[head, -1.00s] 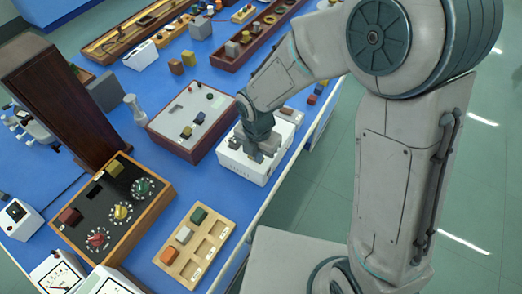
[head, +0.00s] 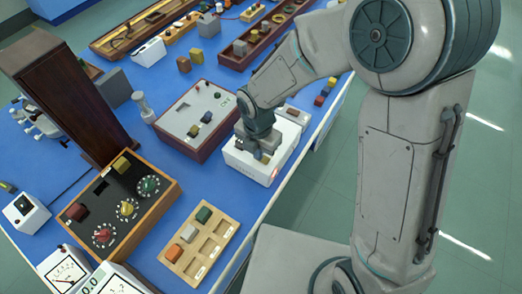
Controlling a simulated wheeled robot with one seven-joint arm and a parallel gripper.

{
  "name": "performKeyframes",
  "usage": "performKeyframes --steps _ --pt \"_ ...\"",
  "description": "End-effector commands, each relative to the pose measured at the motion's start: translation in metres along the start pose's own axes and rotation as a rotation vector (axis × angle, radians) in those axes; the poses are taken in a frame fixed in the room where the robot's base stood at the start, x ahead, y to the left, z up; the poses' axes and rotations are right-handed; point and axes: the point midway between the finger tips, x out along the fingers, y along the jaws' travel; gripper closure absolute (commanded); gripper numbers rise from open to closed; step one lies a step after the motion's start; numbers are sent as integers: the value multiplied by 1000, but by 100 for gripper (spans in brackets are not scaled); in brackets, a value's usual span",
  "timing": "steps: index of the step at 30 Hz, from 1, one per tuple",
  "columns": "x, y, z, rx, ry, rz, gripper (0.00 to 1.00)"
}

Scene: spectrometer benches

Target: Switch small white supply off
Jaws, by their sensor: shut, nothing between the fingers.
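The small white supply (head: 243,165) is a low white box near the right edge of the blue bench. My gripper (head: 262,153) points down over its top, with the fingers shut and nothing visibly held. The fingers look very close to the top face; I cannot tell whether they touch it. My gripper and wrist cover part of the top, so the switch and its position are hidden. A faint reddish glow shows at the supply's right side.
A grey-topped panel (head: 184,105) with dark red sides stands just left of the supply. A wooden tray (head: 185,265) with coloured blocks and a black dial box (head: 115,205) lie nearer. A tall brown wooden case (head: 75,100) stands at left. Green floor is open at right.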

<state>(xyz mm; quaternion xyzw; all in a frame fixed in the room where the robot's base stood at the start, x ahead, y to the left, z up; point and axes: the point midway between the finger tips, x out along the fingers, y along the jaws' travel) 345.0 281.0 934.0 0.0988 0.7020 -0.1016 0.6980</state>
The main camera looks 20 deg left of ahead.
Motion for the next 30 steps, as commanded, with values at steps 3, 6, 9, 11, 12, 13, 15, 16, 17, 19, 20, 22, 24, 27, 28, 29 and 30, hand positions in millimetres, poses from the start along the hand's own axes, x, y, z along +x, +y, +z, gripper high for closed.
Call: performKeyframes --steps 3,6,9,11,12,13,15,16,17,19,20,22,24,27,28,29,30 --pt "-24 -6 2 6 -1 0 100" --pt "-38 -10 2 8 -1 -2 100" --pt "-52 -10 3 9 -6 4 100" --pt "-65 -10 3 9 -6 2 100" --pt "-74 -10 2 8 -7 3 100" --pt "-80 -10 2 8 -6 2 100" --pt "-94 -10 2 7 -6 2 100" --pt "-100 -10 2 6 -6 1 100" --pt "-105 -10 1 5 -6 1 100" --pt "-116 -10 1 5 -5 1 100" --pt "-120 -10 1 5 -5 0 100" --pt "-127 -11 1 4 -4 -2 100" --pt "-132 -11 0 4 -4 -2 100" --pt "-135 -11 0 3 -2 -3 100" --pt "-135 -11 0 3 -2 -4 100" --pt "-135 -11 0 3 -2 -4 100" --pt "-135 -11 0 3 -2 -4 100"
